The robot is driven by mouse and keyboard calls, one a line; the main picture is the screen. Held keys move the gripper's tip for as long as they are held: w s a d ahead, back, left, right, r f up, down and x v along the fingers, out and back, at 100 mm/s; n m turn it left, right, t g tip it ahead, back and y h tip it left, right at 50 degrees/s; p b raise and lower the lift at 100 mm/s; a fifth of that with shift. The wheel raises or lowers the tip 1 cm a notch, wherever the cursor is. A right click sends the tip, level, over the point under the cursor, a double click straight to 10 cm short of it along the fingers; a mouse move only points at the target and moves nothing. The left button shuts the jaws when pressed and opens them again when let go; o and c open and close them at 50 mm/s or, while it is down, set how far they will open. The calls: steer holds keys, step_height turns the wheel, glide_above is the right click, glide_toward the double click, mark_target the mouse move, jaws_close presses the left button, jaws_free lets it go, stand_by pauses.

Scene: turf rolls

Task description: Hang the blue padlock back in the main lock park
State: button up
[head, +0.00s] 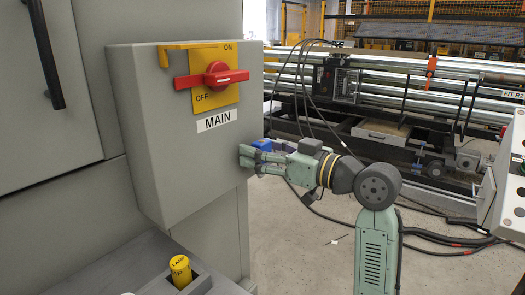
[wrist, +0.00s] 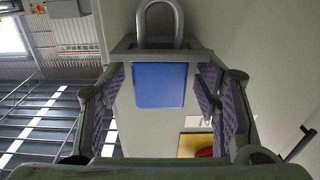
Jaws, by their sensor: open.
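The blue padlock (wrist: 160,86) sits between the fingers of my gripper (wrist: 162,100) in the wrist view, with a visible gap on both sides. Its grey shackle (wrist: 160,12) arches beyond a grey bar-like bracket (wrist: 128,52) next to the body; I cannot tell how the shackle engages it. In the head view, my gripper (head: 248,157) is at the right side of the grey MAIN box (head: 150,130), open. A bit of the blue padlock (head: 262,145) shows just above the fingers. The rest is hidden.
The box front carries a red rotary handle (head: 212,78) on a yellow plate and a yellow bracket (head: 180,47). A yellow cylinder (head: 180,270) stands in a grey holder below. Machinery with rails (head: 400,80) fills the back; a control panel is at far right.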

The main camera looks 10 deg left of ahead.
steer(key=shift+d, duration=0.1)
steer(key=v, duration=1.2)
